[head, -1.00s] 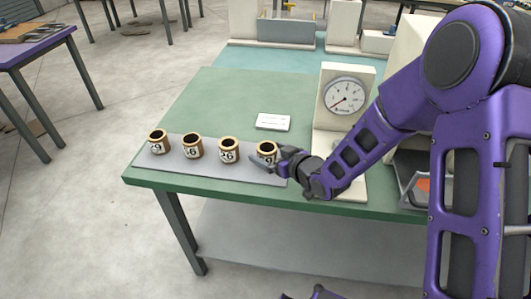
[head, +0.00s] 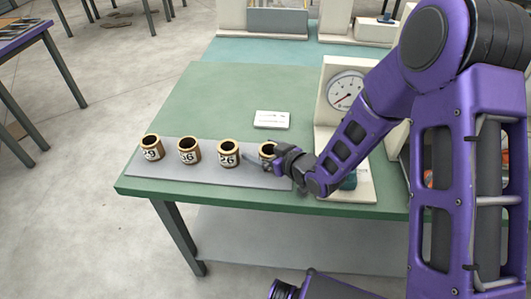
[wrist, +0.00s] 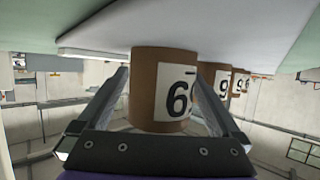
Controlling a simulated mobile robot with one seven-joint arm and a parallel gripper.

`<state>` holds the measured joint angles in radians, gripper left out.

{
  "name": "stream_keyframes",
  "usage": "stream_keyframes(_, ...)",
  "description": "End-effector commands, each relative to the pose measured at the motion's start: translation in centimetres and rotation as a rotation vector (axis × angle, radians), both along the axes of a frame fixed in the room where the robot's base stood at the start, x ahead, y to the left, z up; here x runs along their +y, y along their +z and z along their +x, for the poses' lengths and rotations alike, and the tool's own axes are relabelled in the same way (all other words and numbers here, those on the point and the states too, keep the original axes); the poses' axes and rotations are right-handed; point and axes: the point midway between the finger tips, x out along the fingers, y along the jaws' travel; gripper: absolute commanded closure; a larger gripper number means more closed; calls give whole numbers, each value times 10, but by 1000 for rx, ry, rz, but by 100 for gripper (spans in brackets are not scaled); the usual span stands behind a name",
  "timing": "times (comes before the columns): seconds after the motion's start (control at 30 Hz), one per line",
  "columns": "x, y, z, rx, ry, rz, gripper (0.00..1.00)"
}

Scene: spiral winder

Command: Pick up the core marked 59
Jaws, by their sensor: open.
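Several brown ring-shaped cores stand in a row on a grey mat (head: 140,186). The rightmost core (head: 267,148) is partly hidden by my gripper (head: 262,161) in the head view. In the wrist view, which is upside down, that nearest core (wrist: 148,70) stands between my two open fingers (wrist: 160,85). In the head view, the other labels read 26 on one core (head: 228,154), probably 36 on another (head: 188,151), and a number ending in 9 on the leftmost (head: 151,148).
A white card (head: 272,119) lies behind the row on the green table (head: 215,95). A white stand with a dial gauge (head: 346,90) rises right of the row, close to my arm. The table is clear behind the left cores.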

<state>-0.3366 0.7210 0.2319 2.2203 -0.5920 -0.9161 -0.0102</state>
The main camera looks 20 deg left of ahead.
Motion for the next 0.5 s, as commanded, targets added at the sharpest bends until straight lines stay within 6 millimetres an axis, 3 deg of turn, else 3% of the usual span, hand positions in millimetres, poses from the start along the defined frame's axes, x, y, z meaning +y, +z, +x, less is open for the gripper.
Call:
stream_keyframes(0.2,0,0,0,0,0,0,0)
stream_keyframes(0.5,0,0,0,0,0,0,54)
